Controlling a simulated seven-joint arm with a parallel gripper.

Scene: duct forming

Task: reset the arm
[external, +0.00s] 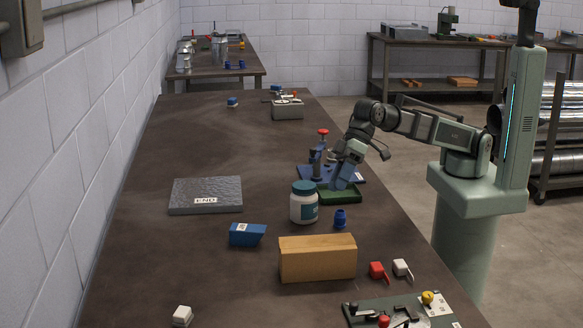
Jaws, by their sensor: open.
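My arm reaches left over the long dark table from its pale green column. My gripper (341,182) points down, low over a green tray (341,196) at the table's right side. Its jaws are open, but their gap is too small to make out, and I see nothing held between them. A blue fixture (307,172) with a red knob (323,132) stands just behind and left of my gripper. I cannot tell whether the fingertips touch the tray.
Near my gripper stand a white-and-blue jar (304,203) and a small blue part (340,219).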

